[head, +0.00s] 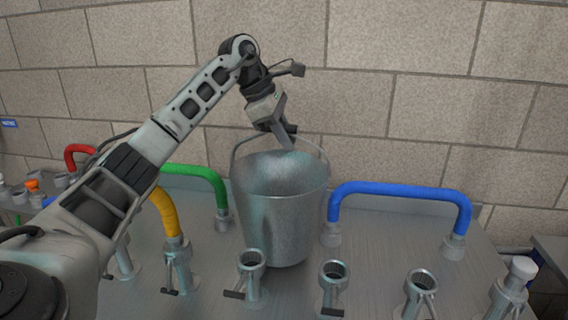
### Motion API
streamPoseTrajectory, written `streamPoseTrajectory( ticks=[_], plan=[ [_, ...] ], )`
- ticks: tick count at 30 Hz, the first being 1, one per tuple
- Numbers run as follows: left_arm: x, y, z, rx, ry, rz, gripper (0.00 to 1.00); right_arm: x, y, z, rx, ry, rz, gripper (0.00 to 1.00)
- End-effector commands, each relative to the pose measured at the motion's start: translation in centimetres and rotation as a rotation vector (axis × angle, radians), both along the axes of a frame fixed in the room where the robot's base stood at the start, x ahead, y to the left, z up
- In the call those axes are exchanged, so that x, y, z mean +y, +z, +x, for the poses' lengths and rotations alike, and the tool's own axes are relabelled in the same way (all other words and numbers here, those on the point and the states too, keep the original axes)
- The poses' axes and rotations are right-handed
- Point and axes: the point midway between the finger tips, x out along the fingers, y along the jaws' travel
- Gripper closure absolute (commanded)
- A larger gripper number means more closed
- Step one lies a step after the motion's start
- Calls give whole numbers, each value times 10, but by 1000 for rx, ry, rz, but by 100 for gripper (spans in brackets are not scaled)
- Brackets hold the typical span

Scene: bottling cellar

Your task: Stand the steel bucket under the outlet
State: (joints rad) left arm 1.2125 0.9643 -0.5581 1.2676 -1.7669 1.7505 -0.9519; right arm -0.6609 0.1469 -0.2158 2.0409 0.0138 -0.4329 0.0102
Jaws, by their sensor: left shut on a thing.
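The steel bucket (283,215) is upright in the middle of the head view, over the steel bench. Its wire handle is raised. My left gripper (285,137) comes down from above, shut on the bucket at its raised handle, over the bucket's mouth. The exact grip point is partly hidden by the jaws. I cannot tell whether the bucket's base touches the bench. I cannot pick out the outlet with certainty among the pipe fittings. My right gripper is not in view.
Upright pipe stubs with small levers stand along the front of the steel bench (380,250), one close before the bucket (252,262). A blue hose (400,189) arches to the right; green (200,174), yellow (165,212) and red hoses (78,152) are left. A block wall stands behind.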

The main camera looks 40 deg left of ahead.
Motion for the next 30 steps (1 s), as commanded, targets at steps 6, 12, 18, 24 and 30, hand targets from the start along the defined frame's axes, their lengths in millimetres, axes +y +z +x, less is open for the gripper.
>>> streamPoseTrajectory(
  ticks=[6,12,18,24,30],
  plan=[
    [1,-25,-1,-3,0,-1,100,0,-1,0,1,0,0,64],
    [0,-40,0,-7,0,-1,100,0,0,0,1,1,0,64],
    [0,-40,0,-9,0,-1,100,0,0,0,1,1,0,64],
    [0,-46,0,-1,0,1,74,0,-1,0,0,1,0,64],
    [0,-45,0,-1,0,1,60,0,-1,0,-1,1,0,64]
  ],
)
